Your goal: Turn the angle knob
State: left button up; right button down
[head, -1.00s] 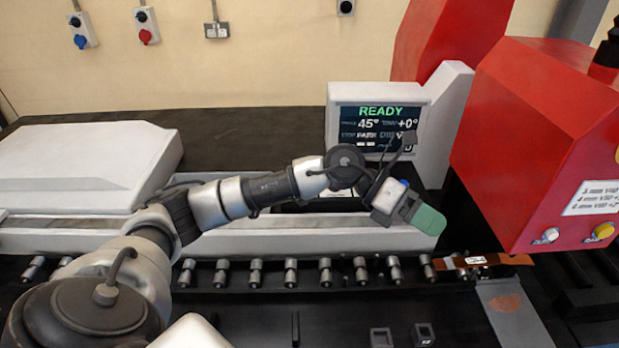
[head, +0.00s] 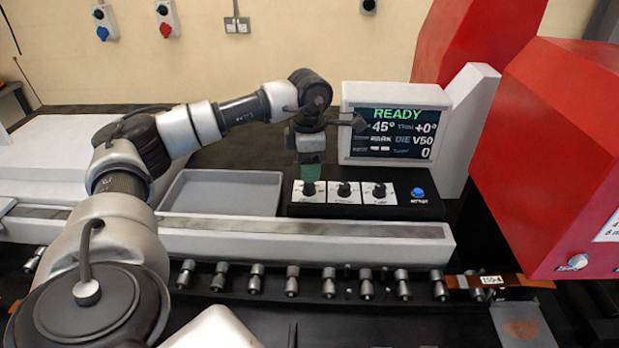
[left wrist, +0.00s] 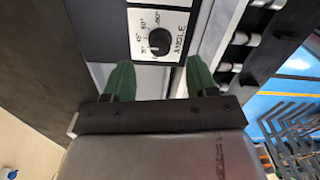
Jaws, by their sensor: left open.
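The angle knob (left wrist: 160,40) is a black round knob on a white dial plate marked ANGLE in the left wrist view. It appears to be the leftmost of three knobs in the head view (head: 309,190), on a black control box (head: 397,208). My left gripper (head: 311,172) points down just above that leftmost knob, its green fingers partly covering it. In the left wrist view the fingers (left wrist: 158,78) are open, with the knob ahead of the gap between them and nothing held. The display (head: 396,133) reads READY and 45°. My right gripper is not in view.
Two more knobs (head: 344,190) and a blue button (head: 418,193) stand to the right. A grey tray (head: 222,193) lies left of the box. A white rail (head: 250,238) runs in front. The red machine body (head: 570,165) stands at right.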

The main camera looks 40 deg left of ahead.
aim_at(309, 188)
pick_arm(q)
jog(key=shift+f+p, duration=0.5)
jog(key=shift+f, duration=2.05)
jog(key=c, duration=0.9)
